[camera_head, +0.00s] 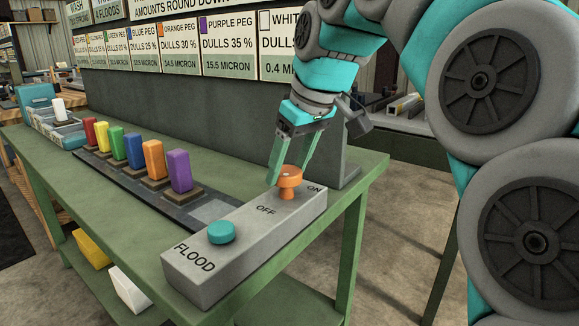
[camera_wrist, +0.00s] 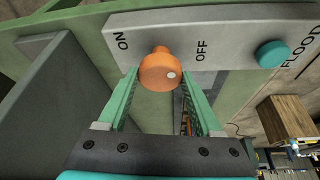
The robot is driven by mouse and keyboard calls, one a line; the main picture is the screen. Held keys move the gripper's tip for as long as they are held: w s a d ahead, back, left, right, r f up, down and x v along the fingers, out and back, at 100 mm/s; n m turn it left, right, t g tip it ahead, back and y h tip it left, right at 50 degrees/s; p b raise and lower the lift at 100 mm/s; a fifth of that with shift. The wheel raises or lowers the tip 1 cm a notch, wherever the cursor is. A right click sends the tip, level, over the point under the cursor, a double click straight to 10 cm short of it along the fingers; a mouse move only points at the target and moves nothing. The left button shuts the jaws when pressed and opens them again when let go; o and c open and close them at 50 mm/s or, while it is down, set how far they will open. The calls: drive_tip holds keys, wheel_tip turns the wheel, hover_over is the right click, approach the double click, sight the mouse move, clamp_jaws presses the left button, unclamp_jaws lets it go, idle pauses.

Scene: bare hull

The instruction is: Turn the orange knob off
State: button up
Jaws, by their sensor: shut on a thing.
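The orange knob (camera_head: 290,177) stands on the grey control box (camera_head: 200,285) at the table's near right end. It is between the printed words ON and OFF. In the wrist view the knob (camera_wrist: 158,68) is at top centre, with ON to its left and OFF to its right. A pale dot shows at the lower right of its face. My gripper (camera_head: 286,171) reaches down from above with its green fingers at the knob. In the wrist view the fingers of my gripper (camera_wrist: 159,78) lie on either side of the knob, shut on it.
A teal button (camera_head: 221,232) marked FLOOD sits on the same box. A row of coloured pegs (camera_head: 153,160) stands on a dark rail to the left, with a tray (camera_head: 58,128) beyond. A grey upright panel (camera_head: 345,165) stands close behind the knob.

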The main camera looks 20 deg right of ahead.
drive_tip(key=m+h, duration=0.1)
drive_tip(key=m, duration=0.2)
drive_tip(key=m+h, duration=0.1)
drive_tip(key=m, duration=0.2)
drive_tip(key=shift+a+m+h, duration=0.2)
drive_tip(key=shift+m+h, duration=0.1)
idle(0.3)
drive_tip(key=o, duration=1.4)
drive_tip(key=shift+r, duration=0.1)
drive_tip(key=shift+v, duration=3.8)
drive_tip(key=shift+s, duration=0.1)
